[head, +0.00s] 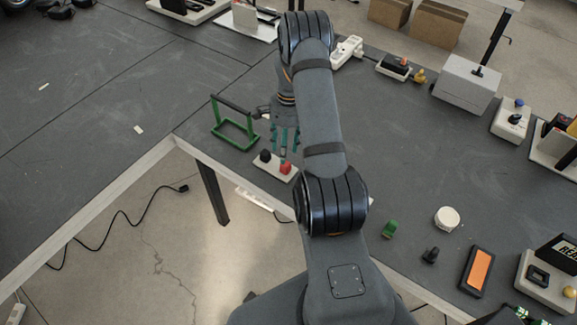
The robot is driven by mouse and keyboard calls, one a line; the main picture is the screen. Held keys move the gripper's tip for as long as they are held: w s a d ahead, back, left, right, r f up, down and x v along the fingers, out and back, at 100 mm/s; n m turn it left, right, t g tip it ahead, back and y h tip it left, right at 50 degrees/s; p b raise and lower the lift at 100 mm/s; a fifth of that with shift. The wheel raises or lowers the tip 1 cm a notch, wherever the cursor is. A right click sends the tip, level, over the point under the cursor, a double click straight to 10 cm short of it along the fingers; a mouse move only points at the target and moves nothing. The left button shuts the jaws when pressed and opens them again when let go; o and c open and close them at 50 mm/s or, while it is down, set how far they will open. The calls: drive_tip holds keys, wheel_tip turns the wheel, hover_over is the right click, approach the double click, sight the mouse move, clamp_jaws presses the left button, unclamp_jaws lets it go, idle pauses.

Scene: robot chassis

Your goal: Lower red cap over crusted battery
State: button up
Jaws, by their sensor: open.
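A small red piece (285,167), which looks like the red cap, stands on a pale flat block (262,169) near the table's front edge. A black piece (265,156) stands on the same block, to the left of the red one. My gripper (285,146) has teal fingers, spread apart, and hangs just behind and above the red piece. Nothing is clearly held between them. I cannot tell whether the fingers touch the red piece. No crusting or battery can be made out at this size, and my arm hides the area right of the block.
A green frame with a dark bar (235,121) stands left of my gripper. A green block (389,229), white round piece (447,218), black knob (430,255) and orange-faced device (478,270) lie to the right. The left tabletop is mostly clear.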

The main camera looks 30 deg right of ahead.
sight(285, 167)
drive_tip(key=shift+s+d+f+p, duration=0.15)
drive_tip(key=shift+s+f, duration=0.1)
drive_tip(key=shift+f, duration=0.35)
drive_tip(key=shift+s+d+f+p, duration=0.15)
drive_tip(key=shift+s+f, duration=0.1)
drive_tip(key=shift+f, duration=0.3)
drive_tip(key=shift+w+a+f, duration=0.1)
drive_tip(key=shift+a+f, duration=0.05)
drive_tip(key=shift+f, duration=0.1)
wheel_tip(285, 167, down, 4)
drive_tip(key=shift+w+r+p, duration=0.1)
drive_tip(key=shift+w+p, duration=0.05)
drive_tip(key=shift+p, duration=1.1)
drive_tip(key=shift+f, duration=0.6)
drive_tip(key=shift+c, duration=0.9)
drive_tip(key=c, duration=0.6)
drive_tip(key=shift+r, duration=0.1)
